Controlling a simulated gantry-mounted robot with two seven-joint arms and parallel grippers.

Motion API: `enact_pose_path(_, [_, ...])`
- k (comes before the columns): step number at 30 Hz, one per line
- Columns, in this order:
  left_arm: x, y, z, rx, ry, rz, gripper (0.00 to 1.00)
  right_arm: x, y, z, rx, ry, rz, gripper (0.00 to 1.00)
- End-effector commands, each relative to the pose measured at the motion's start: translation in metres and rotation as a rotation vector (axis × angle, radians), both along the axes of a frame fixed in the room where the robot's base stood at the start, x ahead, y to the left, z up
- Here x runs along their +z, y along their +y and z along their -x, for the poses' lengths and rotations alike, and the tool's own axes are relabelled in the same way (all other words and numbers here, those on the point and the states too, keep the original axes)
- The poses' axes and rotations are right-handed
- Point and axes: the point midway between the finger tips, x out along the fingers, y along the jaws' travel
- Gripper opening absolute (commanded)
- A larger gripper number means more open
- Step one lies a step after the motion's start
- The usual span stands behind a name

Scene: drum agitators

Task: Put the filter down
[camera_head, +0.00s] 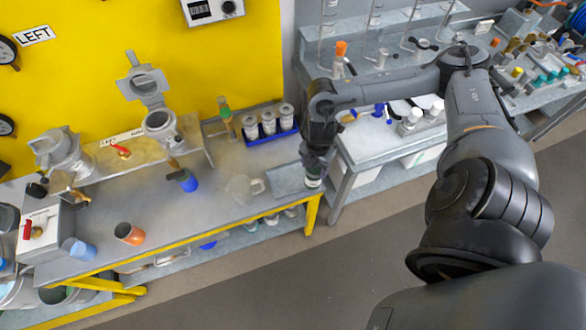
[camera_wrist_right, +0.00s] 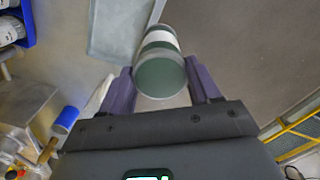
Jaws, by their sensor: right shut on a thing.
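My right gripper (camera_head: 315,168) is over the right end of the workbench, pointing down. It is shut on the filter, a short cylinder with a white band and green ends. In the head view only a small part of the filter (camera_head: 313,182) shows below the fingers. In the right wrist view the filter (camera_wrist_right: 160,72) sits between the two purple-grey fingers (camera_wrist_right: 160,88). A flat grey tray (camera_head: 286,181) lies on the bench just left of the gripper; it also shows in the right wrist view (camera_wrist_right: 112,38). My left gripper is not in view.
A blue rack (camera_head: 272,138) with several white-labelled canisters stands behind the tray. The bench's yellow front edge (camera_head: 312,214) is close to the gripper. A second table (camera_head: 375,150) stands right.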

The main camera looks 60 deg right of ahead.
Motion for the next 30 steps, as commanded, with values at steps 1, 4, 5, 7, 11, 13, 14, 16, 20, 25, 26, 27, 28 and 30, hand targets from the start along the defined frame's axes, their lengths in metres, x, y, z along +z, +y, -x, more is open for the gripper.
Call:
enact_pose_path(1, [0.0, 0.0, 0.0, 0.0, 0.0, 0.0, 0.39, -0.006, -0.001, -0.01, -0.004, -0.002, -0.005, 0.14])
enact_pose_path(4, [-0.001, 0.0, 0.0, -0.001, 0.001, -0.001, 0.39, -0.018, -0.007, -0.029, -0.005, -0.002, -0.006, 0.14])
enact_pose_path(5, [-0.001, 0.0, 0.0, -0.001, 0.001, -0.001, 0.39, -0.022, -0.009, -0.035, -0.005, -0.002, -0.006, 0.14])
enact_pose_path(7, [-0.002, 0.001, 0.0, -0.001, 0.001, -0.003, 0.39, -0.03, -0.014, -0.048, -0.006, -0.003, -0.004, 0.14])
enact_pose_path(11, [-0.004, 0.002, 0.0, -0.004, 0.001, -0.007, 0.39, -0.044, -0.022, -0.069, -0.004, 0.0, -0.003, 0.14])
enact_pose_path(13, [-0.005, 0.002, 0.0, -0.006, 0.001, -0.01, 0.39, -0.049, -0.025, -0.078, -0.003, 0.0, -0.002, 0.14])
enact_pose_path(14, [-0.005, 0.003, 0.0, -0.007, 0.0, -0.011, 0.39, -0.051, -0.026, -0.081, -0.003, 0.0, -0.002, 0.14])
enact_pose_path(16, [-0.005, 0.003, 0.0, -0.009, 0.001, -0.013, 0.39, -0.055, -0.029, -0.087, -0.003, 0.0, -0.001, 0.14])
enact_pose_path(20, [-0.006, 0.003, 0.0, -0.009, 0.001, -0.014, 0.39, -0.059, -0.03, -0.093, 0.0, 0.001, -0.001, 0.14])
enact_pose_path(25, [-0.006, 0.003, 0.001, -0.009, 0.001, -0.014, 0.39, -0.064, -0.031, -0.094, 0.0, 0.003, 0.0, 0.14])
enact_pose_path(26, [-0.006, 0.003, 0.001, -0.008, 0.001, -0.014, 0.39, -0.067, -0.031, -0.093, 0.0, 0.003, -0.001, 0.14])
enact_pose_path(27, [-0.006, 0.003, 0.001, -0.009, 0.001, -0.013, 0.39, -0.071, -0.031, -0.093, -0.001, 0.003, -0.001, 0.14])
enact_pose_path(28, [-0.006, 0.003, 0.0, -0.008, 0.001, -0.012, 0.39, -0.075, -0.031, -0.093, -0.001, 0.004, -0.002, 0.14])
enact_pose_path(30, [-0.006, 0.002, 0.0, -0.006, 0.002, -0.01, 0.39, -0.084, -0.031, -0.093, -0.001, 0.003, -0.001, 0.14])
